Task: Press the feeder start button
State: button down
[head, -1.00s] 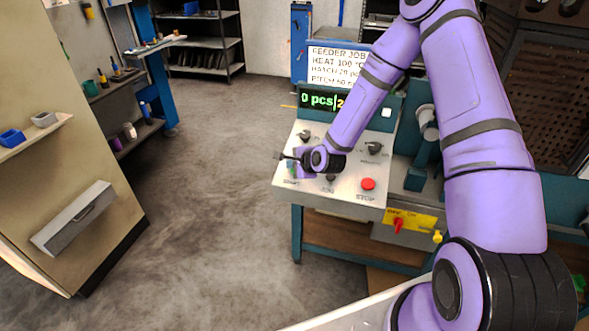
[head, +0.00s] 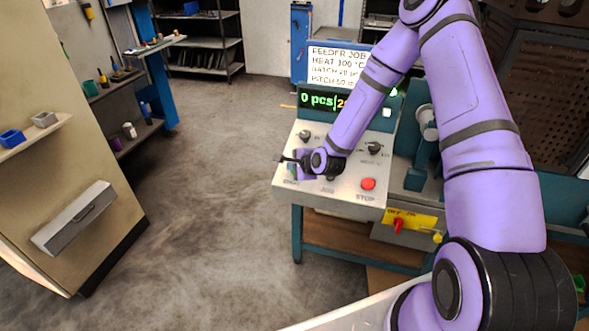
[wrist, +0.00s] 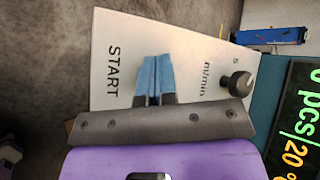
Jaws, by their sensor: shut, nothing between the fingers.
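The feeder control panel (head: 345,197) is a pale sloped plate under a green and orange count display. My gripper (head: 294,165) is over its left part, above the START label, in the head view. In the wrist view my blue fingertips (wrist: 153,78) are shut together and empty, pointing at the plate beside the word START (wrist: 113,70). The start button itself is not visible; my fingers and hand cover the spot next to the label. I cannot tell whether the fingertips touch it.
A red STOP button (head: 368,184) sits at the panel's lower right. Black knobs stand at the upper left (head: 304,135) and right (head: 374,148); one shows in the wrist view (wrist: 238,84). A yellow plate with a red switch (head: 398,225) is below. Open floor lies left.

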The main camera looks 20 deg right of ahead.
dwell(0.4)
jog(key=shift+s+a+r, duration=0.1)
jog(key=shift+s+r, duration=0.05)
jog(key=shift+r, duration=0.3)
jog(key=shift+s+a+r, duration=0.1)
jog(key=shift+r, duration=0.3)
